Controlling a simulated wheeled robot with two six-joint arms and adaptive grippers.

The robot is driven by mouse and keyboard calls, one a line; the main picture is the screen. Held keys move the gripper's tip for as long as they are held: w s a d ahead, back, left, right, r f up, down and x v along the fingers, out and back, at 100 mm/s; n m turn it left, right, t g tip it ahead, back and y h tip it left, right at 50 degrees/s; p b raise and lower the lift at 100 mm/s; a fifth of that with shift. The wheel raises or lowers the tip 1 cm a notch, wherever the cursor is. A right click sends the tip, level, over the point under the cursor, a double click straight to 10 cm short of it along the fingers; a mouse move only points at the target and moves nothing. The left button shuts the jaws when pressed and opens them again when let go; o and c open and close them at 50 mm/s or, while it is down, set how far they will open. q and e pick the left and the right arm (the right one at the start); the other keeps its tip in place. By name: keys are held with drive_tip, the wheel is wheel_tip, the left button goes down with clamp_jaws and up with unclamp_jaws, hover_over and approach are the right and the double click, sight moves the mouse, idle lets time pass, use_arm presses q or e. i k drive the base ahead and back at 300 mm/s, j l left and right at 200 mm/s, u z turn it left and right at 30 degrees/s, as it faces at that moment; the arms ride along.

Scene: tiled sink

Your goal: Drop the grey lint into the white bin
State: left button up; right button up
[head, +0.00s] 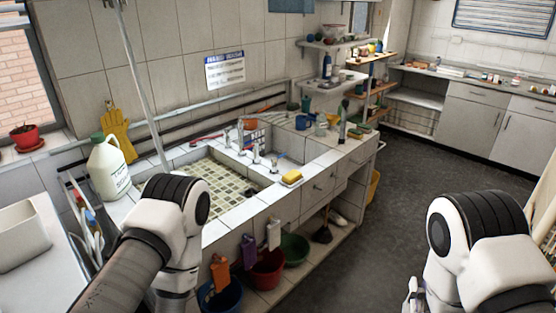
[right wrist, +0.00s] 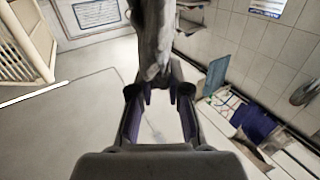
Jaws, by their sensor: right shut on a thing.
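The grey lint (right wrist: 153,35) is a limp, grey, cloth-like piece in the right wrist view. My right gripper (right wrist: 158,95) is shut on it, and the lint extends up from the fingertips. In the head view only a small part of my right gripper (head: 411,297) shows below my right arm at the bottom edge; the lint cannot be made out there. A white open-topped container (head: 22,237), which looks like the white bin, stands at the far left, cut by the picture edge. My right gripper is far from it. My left arm shows, but its jaws are hidden.
The container stands on a white surface (head: 62,260). A tiled sink counter (head: 240,208) fills the middle, with a white jug (head: 108,168) and a yellow sponge (head: 291,177). Red (head: 267,272) and green (head: 294,248) buckets stand below. The dark floor (head: 400,180) on the right is clear.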

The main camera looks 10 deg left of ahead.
sight(32, 248)
drive_tip(key=i+l+u, duration=0.1)
drive_tip(key=i, duration=0.35)
drive_tip(key=i+l, duration=0.2)
drive_tip(key=i, duration=0.2)
drive_tip(key=u, duration=0.45)
drive_tip(key=i+u, duration=0.1)
drive_tip(key=u, duration=0.35)
drive_tip(key=l+u, duration=0.1)
drive_tip(key=u, duration=0.35)
drive_tip(key=i+l+u, duration=0.1)
drive_tip(key=u, duration=0.75)
drive_tip(key=l, duration=0.05)
